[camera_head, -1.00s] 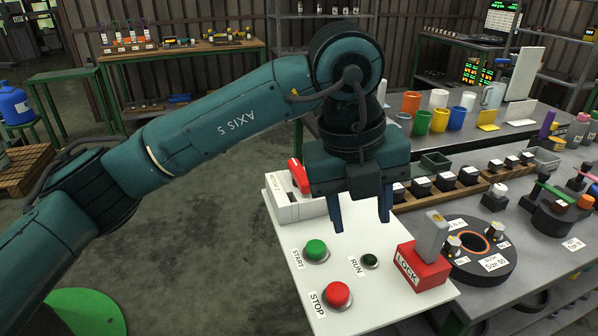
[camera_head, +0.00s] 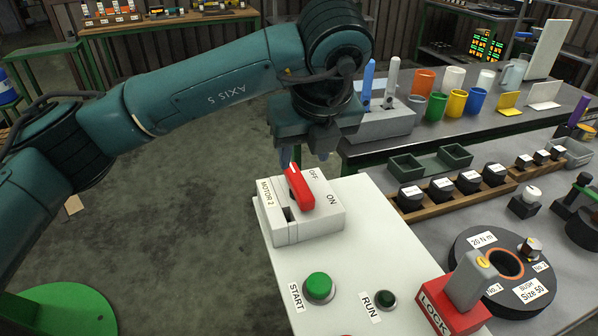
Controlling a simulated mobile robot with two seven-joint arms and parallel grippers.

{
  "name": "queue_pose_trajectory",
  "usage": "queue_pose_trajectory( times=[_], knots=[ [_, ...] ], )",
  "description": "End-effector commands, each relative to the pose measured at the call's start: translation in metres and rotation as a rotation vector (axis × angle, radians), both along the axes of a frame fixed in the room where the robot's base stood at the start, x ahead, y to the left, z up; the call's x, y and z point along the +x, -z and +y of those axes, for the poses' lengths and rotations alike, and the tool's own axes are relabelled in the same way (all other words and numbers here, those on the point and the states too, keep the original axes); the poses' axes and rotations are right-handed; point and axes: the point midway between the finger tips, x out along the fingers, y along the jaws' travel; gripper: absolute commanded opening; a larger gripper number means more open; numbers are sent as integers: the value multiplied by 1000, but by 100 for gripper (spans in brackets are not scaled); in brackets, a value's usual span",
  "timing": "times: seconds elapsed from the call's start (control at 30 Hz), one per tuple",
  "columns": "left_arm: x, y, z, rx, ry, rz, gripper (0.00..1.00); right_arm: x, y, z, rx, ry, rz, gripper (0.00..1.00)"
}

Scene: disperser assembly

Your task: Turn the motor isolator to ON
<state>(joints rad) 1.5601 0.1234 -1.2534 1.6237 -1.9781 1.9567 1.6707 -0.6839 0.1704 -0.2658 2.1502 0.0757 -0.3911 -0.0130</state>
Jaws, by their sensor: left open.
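The motor isolator (camera_head: 308,222) is a white box labelled MOTOR 2 on the far end of the white control panel (camera_head: 350,262). Its red handle (camera_head: 299,188) points away from me, its far end beside the OFF label (camera_head: 313,174). The ON label (camera_head: 331,200) is to the right of the handle. My left gripper (camera_head: 304,156) is open and empty, fingers pointing down, just beyond the handle's far end in the picture. I cannot tell whether a finger touches the handle. My right gripper is not in view.
The panel also bears a green START button (camera_head: 319,287), a small RUN lamp (camera_head: 385,299) and a red LOCK block (camera_head: 452,310) with a grey upright part. A round black bushing fixture (camera_head: 475,285) stands to the right. Several coloured cups are on the back bench.

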Motion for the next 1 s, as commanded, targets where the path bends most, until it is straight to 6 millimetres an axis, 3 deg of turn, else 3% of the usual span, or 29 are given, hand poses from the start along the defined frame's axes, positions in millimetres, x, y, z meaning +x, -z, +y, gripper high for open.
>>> queue_pose_trajectory(
  times=[0.2,0.4,0.8,1.0],
  knots=[
    [16,42,6,0,-2,4,45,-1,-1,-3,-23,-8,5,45],
    [26,65,8,0,1,2,45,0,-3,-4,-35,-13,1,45],
    [29,73,9,-2,2,0,45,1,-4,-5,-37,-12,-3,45],
    [29,73,9,-2,2,0,30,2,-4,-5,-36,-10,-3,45]
  ],
)
